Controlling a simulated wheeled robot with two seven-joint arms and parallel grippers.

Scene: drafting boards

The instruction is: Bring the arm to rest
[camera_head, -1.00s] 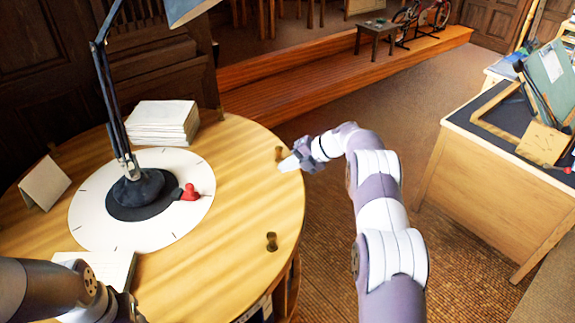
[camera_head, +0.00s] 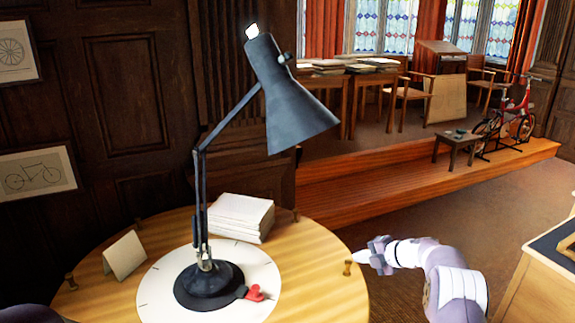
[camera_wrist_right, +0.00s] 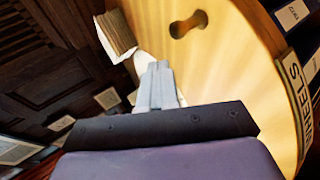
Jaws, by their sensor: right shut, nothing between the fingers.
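My right arm (camera_head: 458,290) comes in at the lower right of the head view. Its right gripper (camera_head: 362,257) is shut and empty at the round table's right edge, close to a small brown peg (camera_head: 348,268). I cannot tell if they touch. In the right wrist view the shut fingers (camera_wrist_right: 157,85) point towards the wooden tabletop, with nothing between them. My left gripper is outside these views.
The round table (camera_head: 322,290) carries a dark desk lamp (camera_head: 290,110) on a white disc, a red piece (camera_head: 255,293), a paper stack (camera_head: 240,215) and a folded card (camera_head: 125,256). Another desk (camera_head: 545,285) stands at the right. Carpet lies open between them.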

